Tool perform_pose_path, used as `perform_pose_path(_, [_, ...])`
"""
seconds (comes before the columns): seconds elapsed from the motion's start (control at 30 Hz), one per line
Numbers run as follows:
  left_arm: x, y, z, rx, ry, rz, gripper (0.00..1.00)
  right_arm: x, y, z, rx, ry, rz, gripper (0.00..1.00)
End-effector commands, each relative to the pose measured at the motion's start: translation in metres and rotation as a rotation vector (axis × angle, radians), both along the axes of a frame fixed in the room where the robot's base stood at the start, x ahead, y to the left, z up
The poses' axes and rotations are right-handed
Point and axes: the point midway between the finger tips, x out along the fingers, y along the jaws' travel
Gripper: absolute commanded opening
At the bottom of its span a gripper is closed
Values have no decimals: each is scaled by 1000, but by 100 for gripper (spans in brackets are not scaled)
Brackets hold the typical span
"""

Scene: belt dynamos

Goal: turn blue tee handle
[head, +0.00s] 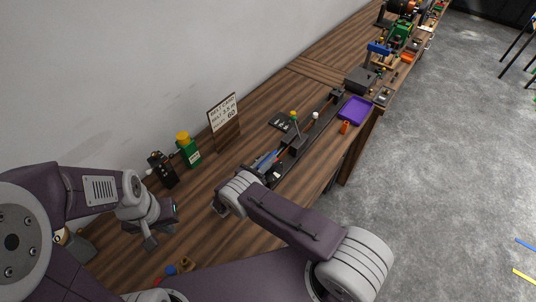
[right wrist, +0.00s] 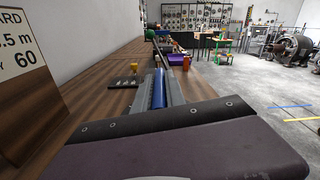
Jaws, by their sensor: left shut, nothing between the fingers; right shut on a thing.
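A blue bar (right wrist: 159,88), which looks like the blue tee handle, stands out between grey parts in the right wrist view. In the head view a blue piece (head: 265,158) shows at the near end of a long dark rail (head: 312,125). My right gripper (head: 258,168) is at this near end, shut on the blue piece; my wrist hides part of the grip. The handle's full shape and angle cannot be told. My left gripper (head: 152,238) is shut and empty above the wooden bench at the left, well apart from the handle.
A sign card (head: 224,111), a green bottle with a yellow cap (head: 188,151) and a black device (head: 161,169) stand along the wall. A purple tray (head: 355,110) and an orange piece (head: 345,127) lie beyond the rail. Small coloured pieces (head: 171,271) lie near my left gripper.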

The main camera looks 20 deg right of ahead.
Motion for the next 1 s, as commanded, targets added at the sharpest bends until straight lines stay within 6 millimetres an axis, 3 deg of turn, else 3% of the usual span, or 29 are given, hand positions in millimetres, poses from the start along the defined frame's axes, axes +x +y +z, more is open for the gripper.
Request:
perform_pose_path(0.03, [0,0,16,0,0,0,0,-1,-1,8,-4,6,44,0])
perform_pose_path(0.1, [0,0,24,0,0,0,0,-1,-1,7,-3,6,110,0])
perform_pose_path(0.4, [0,0,48,0,0,0,0,-1,-1,3,0,5,390,0])
perform_pose_path(1.0, [0,0,58,0,0,0,0,1,0,0,1,-2,784,0])
